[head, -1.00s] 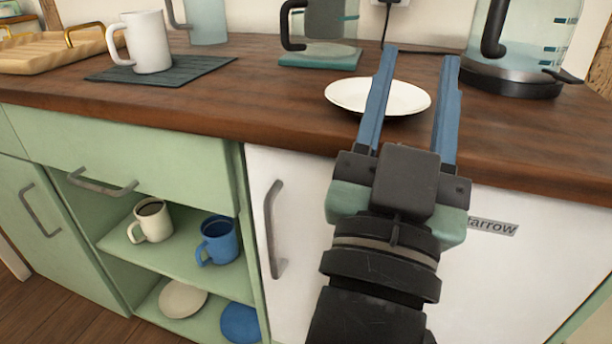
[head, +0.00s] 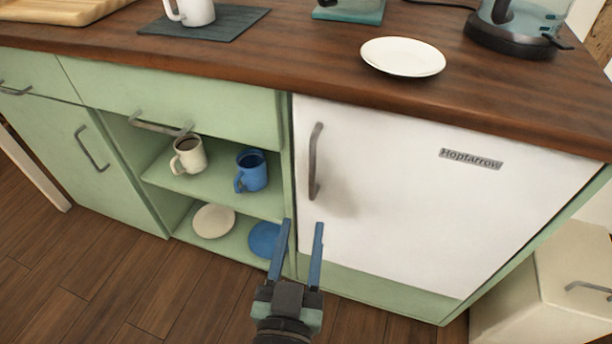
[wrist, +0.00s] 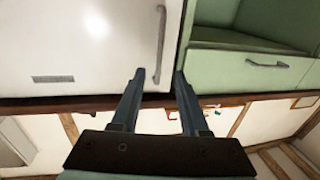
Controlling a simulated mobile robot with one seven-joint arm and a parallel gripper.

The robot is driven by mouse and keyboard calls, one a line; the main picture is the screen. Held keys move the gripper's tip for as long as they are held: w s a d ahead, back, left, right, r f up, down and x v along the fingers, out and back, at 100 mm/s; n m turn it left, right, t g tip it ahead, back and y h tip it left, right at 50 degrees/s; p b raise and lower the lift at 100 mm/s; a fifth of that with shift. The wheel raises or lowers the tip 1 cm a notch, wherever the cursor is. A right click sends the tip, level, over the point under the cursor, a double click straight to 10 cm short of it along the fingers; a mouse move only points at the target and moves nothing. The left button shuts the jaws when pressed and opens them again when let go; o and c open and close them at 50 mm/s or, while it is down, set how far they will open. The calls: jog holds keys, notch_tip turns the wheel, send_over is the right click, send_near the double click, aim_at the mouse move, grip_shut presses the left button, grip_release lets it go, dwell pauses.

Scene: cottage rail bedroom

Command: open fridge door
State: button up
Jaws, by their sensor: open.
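The fridge door (head: 400,200) is a white panel under the wooden counter, shut, with a "Hoptarrow" label (head: 470,159) at its upper right. Its grey vertical handle (head: 315,162) is near the door's left edge. My gripper (head: 303,222) is open and empty, its two blue fingers pointing up in the picture below the handle. In the wrist view, the door (wrist: 85,45) is at the upper left, and the handle (wrist: 160,45) lies just beyond my open fingers (wrist: 160,75). No finger visibly touches the handle.
Left of the fridge, an open green shelf holds a white mug (head: 188,156), a blue mug (head: 251,171) and two plates. A drawer handle (head: 160,124) sticks out above. The counter (head: 300,60) carries a white plate (head: 403,57) and a kettle (head: 515,30). Wooden floor is clear at lower left.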

aim_at(311, 175)
jog(key=w, duration=0.3)
jog(key=w+d, duration=0.1)
jog(key=w, duration=0.7)
jog(key=shift+d+p, duration=0.15)
jog(key=shift+p, duration=0.2)
grip_shut()
dwell(0.9)
